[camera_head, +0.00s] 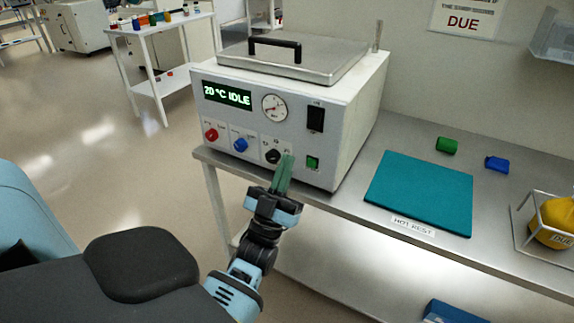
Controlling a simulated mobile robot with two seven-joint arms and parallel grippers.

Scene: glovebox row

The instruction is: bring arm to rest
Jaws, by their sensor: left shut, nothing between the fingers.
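My left gripper (283,175) is shut and empty, with its greenish fingers together. It is in front of the lower front panel of a white heating unit (352,125), near a black knob (272,157) and a lit green switch (312,163). I cannot tell whether the fingertips touch the panel. The unit's display (227,95) reads "20 °C IDLE". Its metal lid (315,62) with a black handle (275,47) is down. My right gripper is not in view.
The unit stands on a metal bench (372,212). To its right lie a teal mat (420,192) labelled "HOT REST", a green piece (446,145), a blue piece (497,164) and a yellow object (555,222) in a wire holder. Open floor (90,150) lies at left.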

